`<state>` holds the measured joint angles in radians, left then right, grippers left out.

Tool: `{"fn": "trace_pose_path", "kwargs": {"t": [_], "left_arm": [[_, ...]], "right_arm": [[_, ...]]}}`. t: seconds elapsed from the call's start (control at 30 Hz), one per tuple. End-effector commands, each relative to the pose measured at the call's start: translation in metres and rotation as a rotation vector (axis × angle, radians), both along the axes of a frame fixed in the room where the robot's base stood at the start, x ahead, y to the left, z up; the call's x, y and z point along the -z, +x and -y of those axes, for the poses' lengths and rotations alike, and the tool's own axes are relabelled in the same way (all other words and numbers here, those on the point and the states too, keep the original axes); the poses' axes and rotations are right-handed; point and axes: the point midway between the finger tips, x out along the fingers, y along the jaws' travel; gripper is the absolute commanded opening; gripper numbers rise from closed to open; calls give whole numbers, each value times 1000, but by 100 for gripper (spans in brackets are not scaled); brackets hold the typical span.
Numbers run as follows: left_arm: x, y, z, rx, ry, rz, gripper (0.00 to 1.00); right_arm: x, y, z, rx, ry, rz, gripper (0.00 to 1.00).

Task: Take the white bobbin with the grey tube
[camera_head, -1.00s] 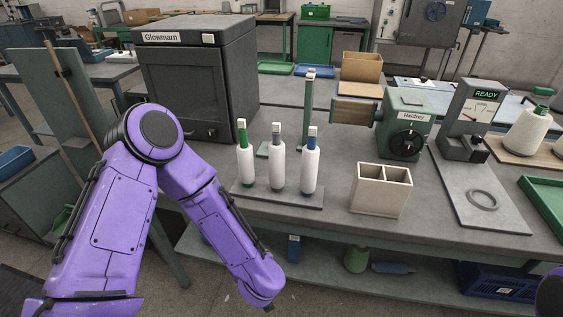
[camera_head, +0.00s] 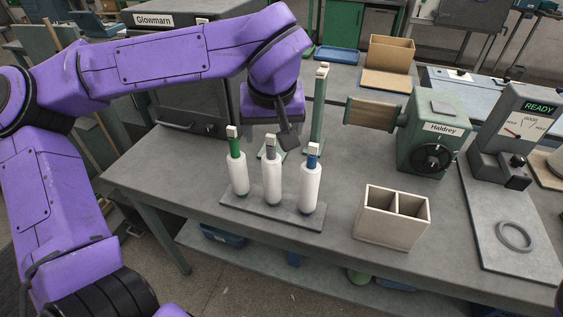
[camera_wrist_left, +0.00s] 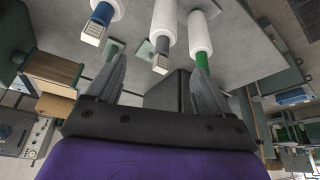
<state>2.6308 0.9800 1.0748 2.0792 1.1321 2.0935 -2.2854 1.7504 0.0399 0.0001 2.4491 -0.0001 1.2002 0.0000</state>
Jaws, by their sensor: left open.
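The white bobbin with the grey tube (camera_head: 272,184) stands upright in the middle of a row of three on a grey base (camera_head: 250,208). The green-tube bobbin (camera_head: 238,175) is left of it and the blue-tube bobbin (camera_head: 310,187) right. My left gripper (camera_head: 287,138) is just behind the row, partly hidden by my own wrist. In the left wrist view its open fingers (camera_wrist_left: 154,68) lie either side of the grey tube (camera_wrist_left: 161,60); I cannot tell whether they touch it. My right gripper is out of view.
A green post (camera_head: 320,110) stands close behind the row. The Haldrey winder (camera_head: 432,140) and a two-compartment box (camera_head: 392,218) are to the right. The Glowmarn cabinet (camera_head: 190,105) is behind my left arm. The table left of the row is clear.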

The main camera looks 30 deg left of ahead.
Motion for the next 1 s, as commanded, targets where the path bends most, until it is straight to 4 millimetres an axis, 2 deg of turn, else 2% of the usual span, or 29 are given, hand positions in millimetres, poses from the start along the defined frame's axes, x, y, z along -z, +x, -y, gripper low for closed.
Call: {"fn": "trace_pose_path", "kwargs": {"t": [0.07,0.2,0.37,0.6,0.7,0.9,0.97,1.0], "left_arm": [[4,-1,-3,9,-9,-6,81],[30,4,-13,-1,-10,-8,81],[48,9,-20,-8,-8,-5,81],[87,19,-27,-6,-7,-6,81],[95,22,-28,-6,-8,-4,81],[95,23,-28,-5,-7,-2,81],[95,23,-28,-5,-7,-2,61],[95,23,-28,-5,-7,-2,48]], "right_arm": [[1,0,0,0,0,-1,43],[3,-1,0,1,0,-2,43],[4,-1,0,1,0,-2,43],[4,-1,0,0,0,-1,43],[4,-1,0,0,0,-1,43],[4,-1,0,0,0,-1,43],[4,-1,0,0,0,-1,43],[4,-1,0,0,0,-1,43]]}}
